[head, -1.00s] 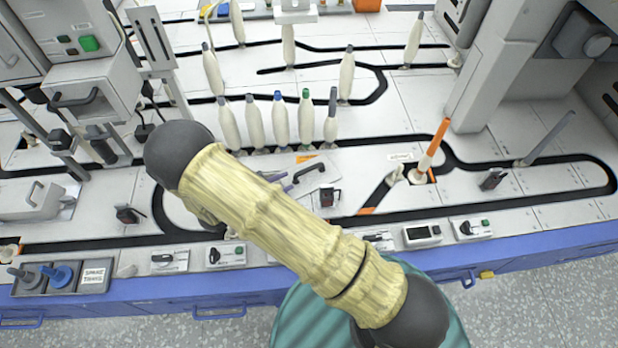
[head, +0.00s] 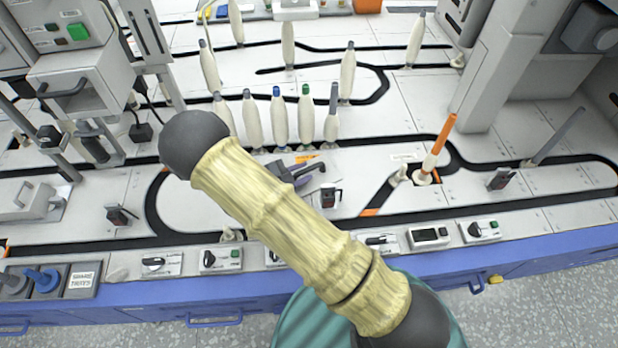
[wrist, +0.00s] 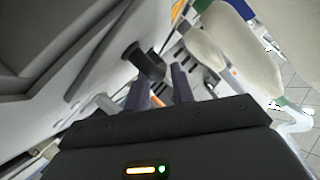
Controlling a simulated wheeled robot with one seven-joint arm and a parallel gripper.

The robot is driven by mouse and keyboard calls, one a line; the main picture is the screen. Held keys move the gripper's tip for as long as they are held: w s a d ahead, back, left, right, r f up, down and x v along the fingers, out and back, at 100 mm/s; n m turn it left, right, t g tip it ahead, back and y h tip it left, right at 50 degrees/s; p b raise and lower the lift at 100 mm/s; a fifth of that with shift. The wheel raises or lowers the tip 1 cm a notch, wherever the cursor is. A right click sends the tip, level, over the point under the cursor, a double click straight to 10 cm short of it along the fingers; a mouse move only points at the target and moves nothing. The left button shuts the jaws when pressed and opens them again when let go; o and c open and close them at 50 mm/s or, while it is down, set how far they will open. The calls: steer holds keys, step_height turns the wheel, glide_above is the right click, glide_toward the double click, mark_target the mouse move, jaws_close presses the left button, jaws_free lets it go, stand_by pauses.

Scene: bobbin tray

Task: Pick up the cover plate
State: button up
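The cover plate (head: 326,178) is a thin pale sheet with a dark bar handle (head: 318,167). It lies on the bench top in front of the row of bobbins, partly hidden by my gripper and arm. My gripper (head: 293,172) is just left of the handle, its purple-grey fingers close to it; contact cannot be made out. In the wrist view my gripper (wrist: 160,88) shows two fingers apart with a gap between them. A dark rounded piece, probably the handle (wrist: 148,62), shows just beyond the fingertips, not clearly between them.
Several cream bobbins (head: 279,120) stand close behind the plate. A small black switch box (head: 330,195) sits in front of it. An orange-topped bobbin (head: 439,143) leans over an opening to the right. Control boxes (head: 430,237) line the bench's blue front edge.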

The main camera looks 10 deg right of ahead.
steer(key=shift+b+x, duration=0.55)
steer(key=shift+x, duration=0.6)
steer(key=shift+w+d+f, duration=0.1)
steer(key=shift+w, duration=0.05)
jaws_close()
